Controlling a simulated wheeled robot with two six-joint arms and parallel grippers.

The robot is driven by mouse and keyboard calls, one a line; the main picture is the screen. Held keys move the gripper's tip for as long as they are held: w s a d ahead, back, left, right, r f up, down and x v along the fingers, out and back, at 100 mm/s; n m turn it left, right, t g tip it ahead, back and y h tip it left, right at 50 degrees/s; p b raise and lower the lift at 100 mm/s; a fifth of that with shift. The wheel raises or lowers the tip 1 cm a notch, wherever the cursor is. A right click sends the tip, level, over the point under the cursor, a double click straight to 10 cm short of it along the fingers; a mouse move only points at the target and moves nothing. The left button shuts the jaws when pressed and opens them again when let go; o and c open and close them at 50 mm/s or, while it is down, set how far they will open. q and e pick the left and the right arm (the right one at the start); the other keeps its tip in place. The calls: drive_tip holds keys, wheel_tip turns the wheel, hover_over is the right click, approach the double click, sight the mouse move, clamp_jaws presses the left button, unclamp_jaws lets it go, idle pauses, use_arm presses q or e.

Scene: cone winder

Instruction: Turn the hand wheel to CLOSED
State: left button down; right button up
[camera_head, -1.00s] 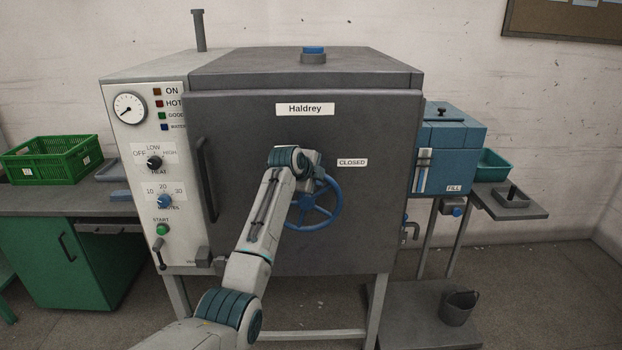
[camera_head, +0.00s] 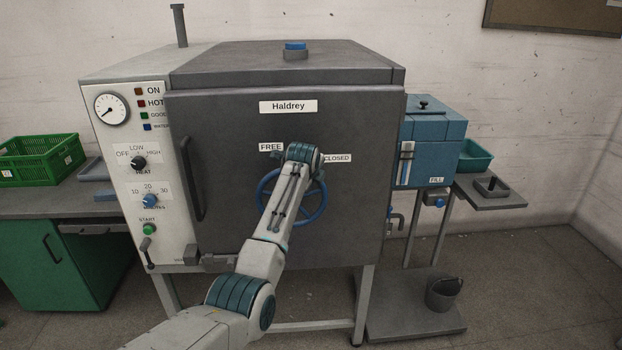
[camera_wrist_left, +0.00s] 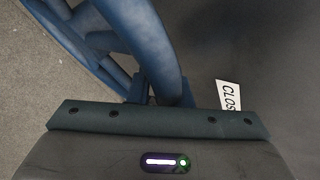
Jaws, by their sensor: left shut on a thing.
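The blue hand wheel (camera_head: 263,201) is on the dark door of the Haldrey machine, partly covered by my left arm. The FREE label (camera_head: 270,147) is above the wheel at left. The CLOSED label (camera_head: 338,158) is at its upper right, its left end by my wrist. My left wrist is over the wheel's upper right part and hides the fingers in the head view. In the left wrist view, my left gripper (camera_wrist_left: 160,92) is shut on the blue rim (camera_wrist_left: 148,40), and part of the CLOSED label (camera_wrist_left: 230,95) shows at right. My right gripper is out of view.
The door handle (camera_head: 192,180) and a control panel with knobs (camera_head: 139,162) are left of the wheel. A blue box (camera_head: 436,150) on a stand is at right. A dark bucket (camera_head: 440,293) stands on a low platform. The door surface around the wheel is mostly clear.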

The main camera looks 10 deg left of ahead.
use_arm(q)
drive_tip(key=c, duration=1.3)
unclamp_jaws()
drive_tip(key=b+v, duration=0.3)
drive_tip(key=v, duration=0.7)
drive_tip(key=shift+s+r, duration=0.2)
drive_tip(key=shift+s, duration=0.05)
